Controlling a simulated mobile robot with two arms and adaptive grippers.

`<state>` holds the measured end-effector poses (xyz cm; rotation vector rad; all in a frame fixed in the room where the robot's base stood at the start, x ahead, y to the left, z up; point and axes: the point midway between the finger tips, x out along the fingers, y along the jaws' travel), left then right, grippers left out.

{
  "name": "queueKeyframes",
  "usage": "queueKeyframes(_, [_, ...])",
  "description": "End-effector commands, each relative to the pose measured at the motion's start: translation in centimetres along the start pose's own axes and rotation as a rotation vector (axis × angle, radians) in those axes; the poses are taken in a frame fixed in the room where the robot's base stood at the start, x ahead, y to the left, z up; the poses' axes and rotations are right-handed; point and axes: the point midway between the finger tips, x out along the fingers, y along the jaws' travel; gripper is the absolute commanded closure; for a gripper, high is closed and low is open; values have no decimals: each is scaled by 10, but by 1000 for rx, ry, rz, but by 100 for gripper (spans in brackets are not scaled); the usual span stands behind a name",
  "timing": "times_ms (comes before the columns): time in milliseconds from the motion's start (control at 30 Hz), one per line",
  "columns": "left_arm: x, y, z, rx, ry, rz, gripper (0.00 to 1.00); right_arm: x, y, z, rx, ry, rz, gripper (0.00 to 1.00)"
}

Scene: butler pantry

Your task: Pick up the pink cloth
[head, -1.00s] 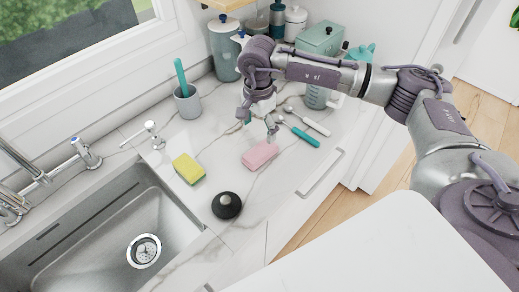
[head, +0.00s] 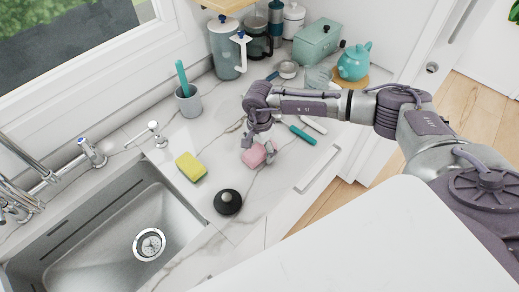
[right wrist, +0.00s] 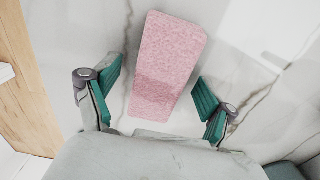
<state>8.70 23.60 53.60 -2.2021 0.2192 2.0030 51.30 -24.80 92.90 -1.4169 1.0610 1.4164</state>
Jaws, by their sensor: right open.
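The pink cloth (head: 254,156) lies flat on the marble counter, to the right of the yellow-green sponge, partly covered by my right gripper in the head view. My right gripper (head: 260,150) points down over it, with its fingers on either side. In the right wrist view the cloth (right wrist: 165,62) is a pink rectangle, its near end between the open green fingertips of the gripper (right wrist: 153,92). A gap shows between each finger and the cloth. Whether the fingertips touch the counter I cannot tell. My left gripper is not in view.
The sponge (head: 190,167) and a black round object (head: 227,202) lie near the sink (head: 110,235). A grey cup (head: 188,102) with a teal handle stands behind. Teal-handled utensils (head: 302,134) lie right of the gripper. Canisters and a teapot (head: 354,62) stand at the back.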

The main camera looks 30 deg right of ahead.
Motion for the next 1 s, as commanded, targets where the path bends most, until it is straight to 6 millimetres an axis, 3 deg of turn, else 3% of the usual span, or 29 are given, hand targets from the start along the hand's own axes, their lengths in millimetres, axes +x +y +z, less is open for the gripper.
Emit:
queueKeyframes(33, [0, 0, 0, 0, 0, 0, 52, 0, 0, 0, 0, 0, 0, 17])
queueKeyframes(433, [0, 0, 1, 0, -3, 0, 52, -1, 0, 0, 0, 0, 0, 81])
queueKeyframes(767, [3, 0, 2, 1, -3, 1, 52, -4, -1, 0, 0, -1, -2, 81])
queueKeyframes(1000, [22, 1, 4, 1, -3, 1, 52, -33, -2, -1, 0, 0, -6, 81])
